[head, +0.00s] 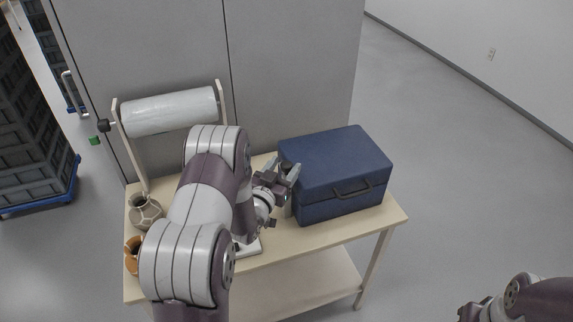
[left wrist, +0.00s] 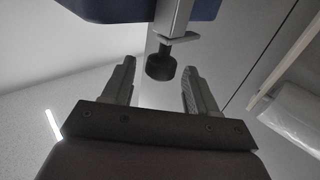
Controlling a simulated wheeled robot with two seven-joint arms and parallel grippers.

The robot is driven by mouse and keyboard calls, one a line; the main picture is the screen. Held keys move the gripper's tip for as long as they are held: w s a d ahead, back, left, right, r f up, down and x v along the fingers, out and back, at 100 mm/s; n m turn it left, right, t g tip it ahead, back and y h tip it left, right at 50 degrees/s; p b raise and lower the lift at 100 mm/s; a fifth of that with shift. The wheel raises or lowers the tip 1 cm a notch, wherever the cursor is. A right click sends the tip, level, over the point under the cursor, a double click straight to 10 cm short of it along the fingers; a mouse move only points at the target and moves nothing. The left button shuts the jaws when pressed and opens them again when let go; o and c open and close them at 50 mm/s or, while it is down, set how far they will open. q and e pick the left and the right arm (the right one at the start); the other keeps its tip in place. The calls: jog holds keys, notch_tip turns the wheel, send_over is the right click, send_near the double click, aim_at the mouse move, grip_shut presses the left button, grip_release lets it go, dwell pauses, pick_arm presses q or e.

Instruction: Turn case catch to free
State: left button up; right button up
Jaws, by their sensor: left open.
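The blue case (head: 335,165) stands closed on the table, with a dark handle (head: 352,189) on its front. My left gripper (head: 288,173) is at the case's left side, its jaws open. In the left wrist view, a dark round knob (left wrist: 161,67) on a pale metal bracket (left wrist: 178,28) lies between the open fingertips of the left gripper (left wrist: 160,75), with gaps on both sides. Part of the blue case (left wrist: 112,8) shows above. Whether this knob is the catch, I cannot tell. My right gripper (head: 470,312) is partly cut off at the bottom right.
The table (head: 330,232) also holds a grey-beige pot (head: 146,212) and an orange vessel (head: 132,256) at the left. A white roll (head: 168,111) hangs on a stand behind my left arm. Grey cabinets stand behind the table. Floor to the right is clear.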

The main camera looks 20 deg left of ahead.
pick_arm(q)
jog(key=s+b, duration=0.1)
jog(key=s, duration=1)
jog(key=shift+w, duration=0.1)
jog(key=s+a+f+n+g+y, duration=0.1)
jog(key=s+f+g, duration=0.2)
jog(key=f+g, duration=0.25)
jog(key=s+f+n+g, duration=0.1)
jog(key=s+f+g, duration=0.3)
jog(key=f+g, duration=0.15)
jog(key=s+d+r+g+p, duration=0.3)
jog(key=s+d+r+g, duration=0.45)
jog(key=s+r, duration=0.2)
jog(key=w+d+r+m+t+h, duration=0.1)
jog(key=d+r+m+t, duration=0.1)
jog(key=d+r, duration=0.2)
jog(key=shift+w+d+r, duration=0.15)
jog(key=shift+w+d, duration=0.15)
jog(key=shift+d, duration=0.35)
